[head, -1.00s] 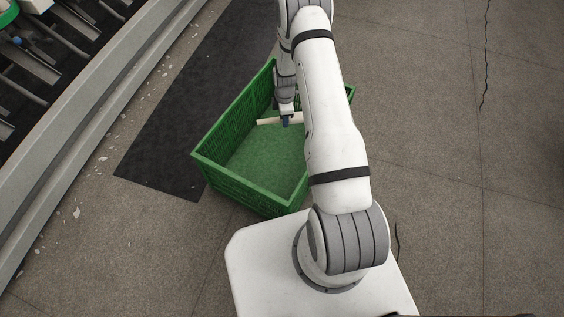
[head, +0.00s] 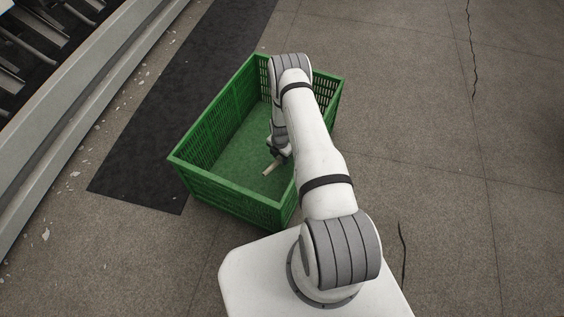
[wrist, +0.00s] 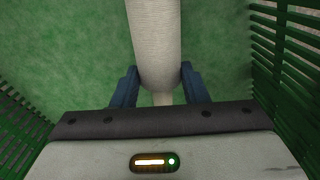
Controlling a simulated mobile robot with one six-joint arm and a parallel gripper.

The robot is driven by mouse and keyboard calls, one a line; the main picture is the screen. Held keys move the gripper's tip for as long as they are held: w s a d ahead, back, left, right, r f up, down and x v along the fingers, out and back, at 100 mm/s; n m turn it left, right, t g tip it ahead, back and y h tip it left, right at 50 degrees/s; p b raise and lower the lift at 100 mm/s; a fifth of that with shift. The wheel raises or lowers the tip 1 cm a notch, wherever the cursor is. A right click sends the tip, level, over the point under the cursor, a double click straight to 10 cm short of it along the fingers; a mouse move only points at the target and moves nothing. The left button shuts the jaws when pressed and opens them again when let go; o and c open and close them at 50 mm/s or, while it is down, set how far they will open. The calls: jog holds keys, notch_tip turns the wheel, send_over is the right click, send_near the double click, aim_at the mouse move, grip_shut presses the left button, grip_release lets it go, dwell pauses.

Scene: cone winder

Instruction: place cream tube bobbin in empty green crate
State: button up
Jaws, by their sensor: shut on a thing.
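The cream tube bobbin (wrist: 156,40) is held between the blue fingers of my gripper (wrist: 158,86) in the wrist view. One end of the bobbin (head: 270,168) also shows in the head view, over the crate floor. My gripper (head: 279,158) is shut on it and is inside the green crate (head: 222,192), below the rim. My arm hides part of the crate's right side. The crate floor looks bare where it shows. I cannot tell whether the bobbin touches the floor.
Slatted crate walls (wrist: 285,50) stand to both sides of my gripper in the wrist view. A dark mat (head: 165,120) lies left of the crate. A machine with a grey rail (head: 75,115) runs along the left. Concrete floor on the right is clear.

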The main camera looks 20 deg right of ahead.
aim_at(280, 158)
jog(key=shift+f+b, duration=0.6)
jog(key=shift+f, duration=1.15)
jog(key=shift+f, duration=0.1)
jog(key=shift+f, duration=0.15)
jog(key=o, duration=1)
